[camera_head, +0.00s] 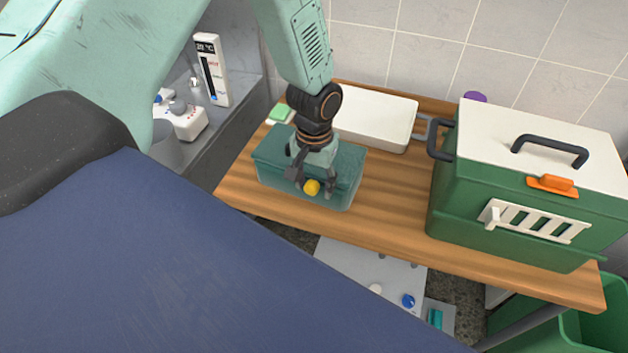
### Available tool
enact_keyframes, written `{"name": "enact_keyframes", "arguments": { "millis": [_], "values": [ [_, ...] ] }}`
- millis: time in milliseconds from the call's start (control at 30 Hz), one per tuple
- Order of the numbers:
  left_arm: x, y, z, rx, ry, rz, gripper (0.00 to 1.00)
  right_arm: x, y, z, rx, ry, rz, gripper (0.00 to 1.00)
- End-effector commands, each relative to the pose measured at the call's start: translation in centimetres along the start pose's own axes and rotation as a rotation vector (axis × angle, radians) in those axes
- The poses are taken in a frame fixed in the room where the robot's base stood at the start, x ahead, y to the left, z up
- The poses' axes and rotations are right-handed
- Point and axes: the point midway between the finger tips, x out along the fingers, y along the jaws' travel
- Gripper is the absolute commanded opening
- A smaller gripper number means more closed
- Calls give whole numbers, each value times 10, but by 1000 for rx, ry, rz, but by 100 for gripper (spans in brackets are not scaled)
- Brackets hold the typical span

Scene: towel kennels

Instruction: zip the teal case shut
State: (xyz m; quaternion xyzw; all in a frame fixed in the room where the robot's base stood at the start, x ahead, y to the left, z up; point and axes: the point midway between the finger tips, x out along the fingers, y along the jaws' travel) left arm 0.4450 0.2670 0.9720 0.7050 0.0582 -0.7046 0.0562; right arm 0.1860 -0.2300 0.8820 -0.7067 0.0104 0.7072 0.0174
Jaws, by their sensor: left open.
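The teal case (268,157) lies on the left part of the wooden table. A yellow round pull (311,187) shows at its front side, near the middle. My left gripper (312,190) comes down over the case from above, with its fingers apart on either side of the yellow pull. I cannot tell whether the fingers touch it. The gripper hides part of the case's top and front, so I cannot see how far the zip is closed. My right gripper is not in view.
A green pet carrier (447,200) with a white lid stands on the wooden table (395,200) at the right. A white box (372,112) lies behind the case, and a green and white sponge-like block (281,113) is at its back left. Bare wood separates case and carrier.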

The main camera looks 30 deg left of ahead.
Motion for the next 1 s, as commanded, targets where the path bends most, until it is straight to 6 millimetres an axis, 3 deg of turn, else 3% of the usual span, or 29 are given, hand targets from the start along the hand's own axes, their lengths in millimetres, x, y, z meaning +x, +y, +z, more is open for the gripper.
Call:
{"name": "enact_keyframes", "arguments": {
  "millis": [333,800,1000],
  "values": [
    [-9,1,-1,0,1,0,52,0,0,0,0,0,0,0],
    [-96,2,-1,0,2,0,52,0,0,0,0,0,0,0],
    [-116,2,-1,0,0,-1,52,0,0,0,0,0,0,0]
  ]
}}
